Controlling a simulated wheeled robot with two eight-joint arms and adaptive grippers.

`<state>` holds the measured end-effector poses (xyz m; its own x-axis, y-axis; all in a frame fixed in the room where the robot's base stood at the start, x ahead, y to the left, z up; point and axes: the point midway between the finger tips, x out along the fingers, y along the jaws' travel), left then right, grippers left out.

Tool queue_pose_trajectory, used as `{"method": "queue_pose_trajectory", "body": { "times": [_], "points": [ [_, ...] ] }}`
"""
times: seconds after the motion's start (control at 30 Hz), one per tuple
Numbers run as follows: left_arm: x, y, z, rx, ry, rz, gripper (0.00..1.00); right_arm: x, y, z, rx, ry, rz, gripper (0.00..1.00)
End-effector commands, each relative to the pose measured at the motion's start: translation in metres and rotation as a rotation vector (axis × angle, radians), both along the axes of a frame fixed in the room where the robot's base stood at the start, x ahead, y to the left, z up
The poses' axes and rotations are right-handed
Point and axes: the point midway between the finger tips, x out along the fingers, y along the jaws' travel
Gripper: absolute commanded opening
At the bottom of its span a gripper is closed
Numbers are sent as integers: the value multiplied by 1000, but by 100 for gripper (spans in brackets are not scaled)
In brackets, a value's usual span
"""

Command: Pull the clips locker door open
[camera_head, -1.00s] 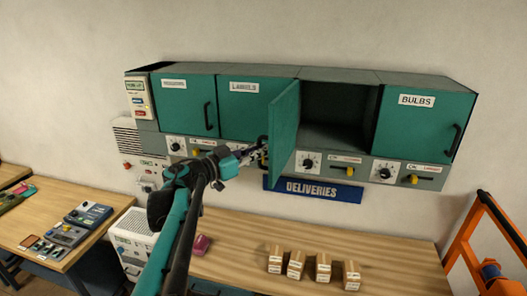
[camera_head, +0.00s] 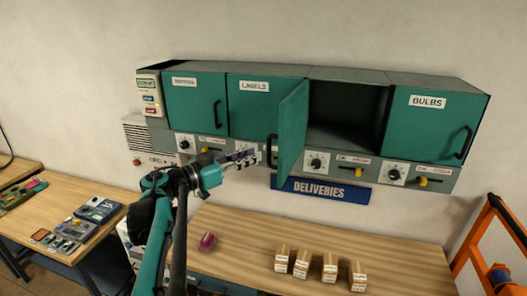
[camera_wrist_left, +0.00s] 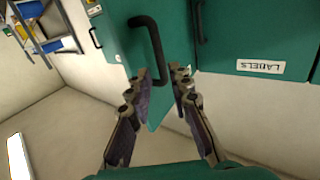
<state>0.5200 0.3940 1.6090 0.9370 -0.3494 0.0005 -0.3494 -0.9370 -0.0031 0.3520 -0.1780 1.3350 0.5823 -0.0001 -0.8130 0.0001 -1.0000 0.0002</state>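The third locker from the left has its green door (camera_head: 293,125) swung out, and its dark inside (camera_head: 343,115) looks empty. No label shows on this door from here; it sits where the clips locker could be, between LABELS and BULBS. Its black handle (camera_head: 271,150) is on the door's outer face. My left gripper (camera_head: 257,158) is just left of the handle. In the left wrist view the fingers (camera_wrist_left: 160,76) are open, with the handle (camera_wrist_left: 152,35) beyond and its lower end near the fingertips. I cannot tell whether they touch. My right gripper is not in view.
The LABELS locker (camera_head: 269,108) and BULBS locker (camera_head: 425,125) are shut on either side. A blue DELIVERIES sign (camera_head: 320,190) hangs below. Several small boxes (camera_head: 302,264) and a dark red object (camera_head: 207,242) stand on the bench (camera_head: 400,262). An orange frame (camera_head: 470,235) is at right.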

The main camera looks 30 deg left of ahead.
Motion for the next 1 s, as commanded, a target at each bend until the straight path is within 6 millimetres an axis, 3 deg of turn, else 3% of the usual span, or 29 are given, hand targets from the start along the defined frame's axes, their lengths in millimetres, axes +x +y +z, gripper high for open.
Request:
{"method": "queue_pose_trajectory", "body": {
  "times": [0.13, 0.33, 1.0],
  "points": [
    [-28, 11, 0, 0, 0, 5, 20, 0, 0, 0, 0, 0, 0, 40],
    [-46, 17, 0, 0, 0, 1, 20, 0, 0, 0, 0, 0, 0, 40],
    [-45, 15, -1, 6, -21, 12, 20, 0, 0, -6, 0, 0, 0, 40]
  ]
}}
